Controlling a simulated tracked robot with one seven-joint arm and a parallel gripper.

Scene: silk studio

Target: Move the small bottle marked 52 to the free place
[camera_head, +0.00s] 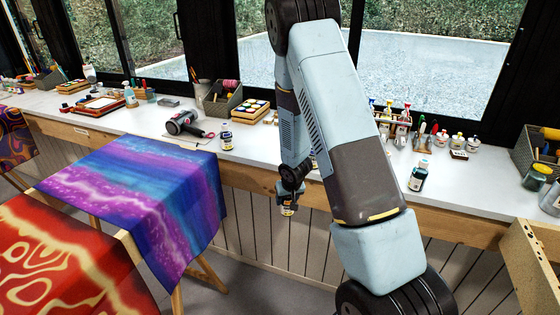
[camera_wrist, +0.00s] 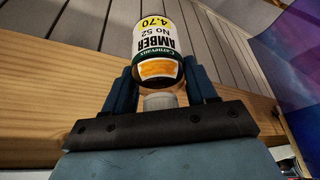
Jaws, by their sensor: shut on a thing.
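The small bottle marked 52 (camera_wrist: 157,50) has a white, yellow and black label reading AMBER No 52 and 4.70, with an orange patch. My gripper (camera_wrist: 161,88) is shut on it at its pale cap end, one finger on each side. In the head view the bottle (camera_head: 288,209) hangs below my gripper (camera_head: 290,196), in front of the bench's front edge and lower than its top. It touches nothing else that I can see. I cannot make out which spot is the free place; my arm hides part of the bench.
The white bench (camera_head: 180,145) runs under the windows. A small bottle (camera_head: 226,136) stands near a hair dryer (camera_head: 184,123). A dark bottle (camera_head: 418,176) stands right of my arm, before a bottle rack (camera_head: 390,122). Painted silk (camera_head: 150,190) is stretched at left.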

